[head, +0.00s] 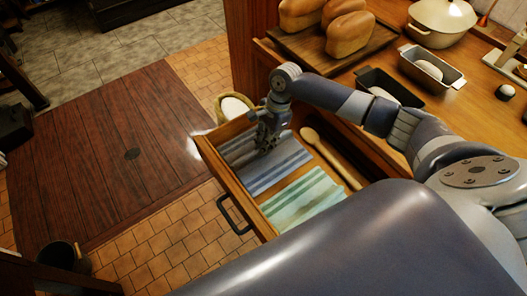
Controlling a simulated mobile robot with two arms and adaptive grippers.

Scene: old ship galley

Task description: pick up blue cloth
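An open wooden drawer (219,163) with a dark handle holds folded striped cloths. The blue cloth (277,172), grey-blue with pale stripes, lies in the part of the drawer toward the upper left. A green and white striped cloth (303,199) lies beside it, nearer my body. My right gripper (263,148) points down over the blue cloth and hides part of it. I cannot tell whether its fingers touch the cloth or whether they are open or shut. My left gripper is out of view.
A wooden spoon (330,157) lies along the drawer's right side. The counter above carries bread loaves on a board (377,40), loaf tins (432,67) and a cream pot (441,22). A basket (234,104) stands behind the drawer. A dark bucket (64,256) stands on the floor.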

